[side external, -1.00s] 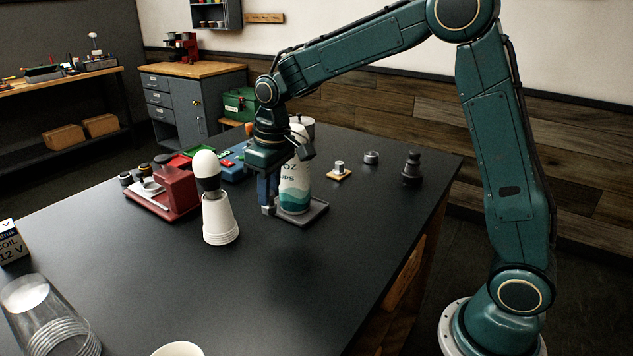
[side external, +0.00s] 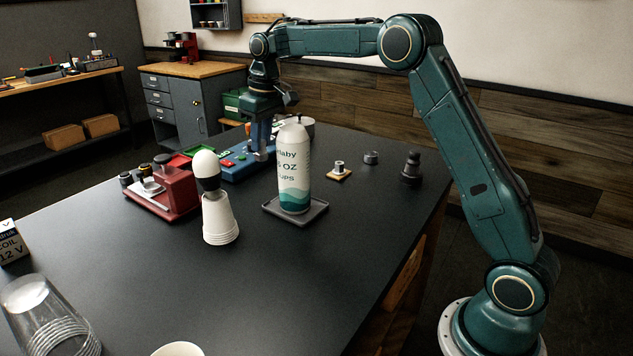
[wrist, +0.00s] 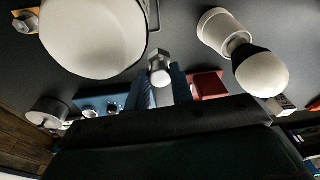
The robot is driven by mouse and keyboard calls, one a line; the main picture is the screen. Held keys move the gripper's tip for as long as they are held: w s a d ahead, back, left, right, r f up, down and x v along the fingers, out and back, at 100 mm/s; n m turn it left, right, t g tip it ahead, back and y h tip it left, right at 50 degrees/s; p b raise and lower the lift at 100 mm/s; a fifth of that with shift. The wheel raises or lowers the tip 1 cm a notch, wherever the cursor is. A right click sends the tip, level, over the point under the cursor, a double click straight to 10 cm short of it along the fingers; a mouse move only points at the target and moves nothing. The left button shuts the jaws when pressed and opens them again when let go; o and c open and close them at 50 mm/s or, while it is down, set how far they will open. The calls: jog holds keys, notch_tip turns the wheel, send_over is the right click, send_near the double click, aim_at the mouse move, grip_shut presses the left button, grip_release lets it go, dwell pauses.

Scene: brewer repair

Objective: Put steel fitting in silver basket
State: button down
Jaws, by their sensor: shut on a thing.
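My gripper (side external: 262,155) is beyond the bottle-like cup sleeve, over the blue case, at the back of the black table. In the wrist view its blue fingers (wrist: 160,88) are closed on a small shiny metal piece, which looks like the steel fitting (wrist: 159,64). The fitting cannot be made out in the side view. A round silver container, likely the silver basket (side external: 307,124), stands behind the cup sleeve and is partly hidden by it. A round metal vessel also shows at the wrist view's lower left (wrist: 48,108), apart from the fingers.
White stacked cups (side external: 220,220) with a white-topped piece (side external: 205,164), a red device (side external: 175,190) and the blue case (side external: 238,166) are nearby.

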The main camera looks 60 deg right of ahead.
jog(key=w+d, duration=0.2)
jog(key=d, duration=0.6)
jog(key=m+h, duration=0.1)
jog(key=m, duration=0.5)
send_over(371, 158)
jog(key=d, duration=0.2)
notch_tip(371, 158, down, 9)
jog(key=shift+w+r, duration=0.2)
jog(key=shift+w, duration=0.15)
jog(key=shift+f, duration=0.1)
jog(key=shift+f, duration=2.4)
jog(key=shift+f, duration=0.15)
jog(key=c, duration=1.2)
grip_release()
